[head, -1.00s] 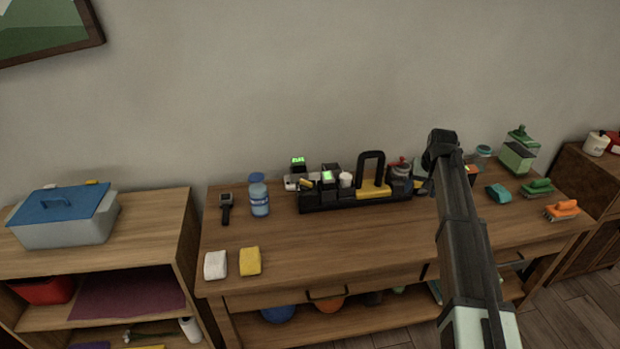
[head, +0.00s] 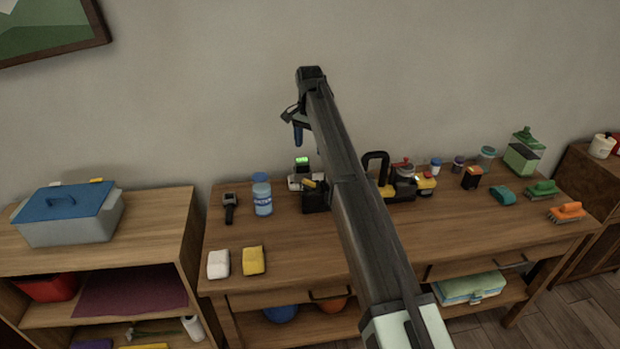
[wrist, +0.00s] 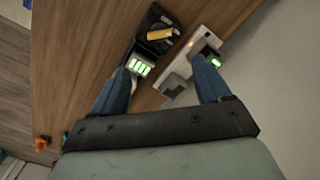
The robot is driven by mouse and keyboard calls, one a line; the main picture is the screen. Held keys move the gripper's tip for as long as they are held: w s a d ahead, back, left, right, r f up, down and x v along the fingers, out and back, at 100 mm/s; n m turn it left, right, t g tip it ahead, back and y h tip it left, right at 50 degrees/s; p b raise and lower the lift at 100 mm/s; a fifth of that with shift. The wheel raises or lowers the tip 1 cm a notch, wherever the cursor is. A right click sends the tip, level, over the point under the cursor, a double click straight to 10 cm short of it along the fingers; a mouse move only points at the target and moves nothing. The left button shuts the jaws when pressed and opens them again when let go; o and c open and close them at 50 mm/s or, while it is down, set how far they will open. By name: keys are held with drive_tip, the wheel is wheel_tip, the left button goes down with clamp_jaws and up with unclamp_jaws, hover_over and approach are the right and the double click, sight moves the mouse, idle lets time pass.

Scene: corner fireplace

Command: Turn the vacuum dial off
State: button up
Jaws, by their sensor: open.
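My gripper (head: 297,130) is raised above the back of the workbench, with its blue fingers pointing down. In the wrist view its two blue fingers (wrist: 164,82) are spread apart and nothing is held between them. Below and between them is a pale device (wrist: 192,60) with a small orange light and a green-lit part near the right finger. In the head view the pale device (head: 293,183) stands by the wall, with a green display above it. I cannot tell which part is the vacuum dial.
A black caddy (head: 314,203) holds a yellow item and is partly hidden by my arm. The wrist view shows a green-lit panel (wrist: 141,66) beside the left finger. A water bottle (head: 263,198) stands left.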

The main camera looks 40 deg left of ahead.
sight(310, 181)
wheel_tip(310, 181, down, 13)
drive_tip(key=shift+f, duration=0.2)
idle(0.4)
drive_tip(key=shift+c, duration=0.2)
drive_tip(key=c, duration=1)
drive_tip(key=n, duration=0.4)
drive_tip(key=shift+n, duration=2.4)
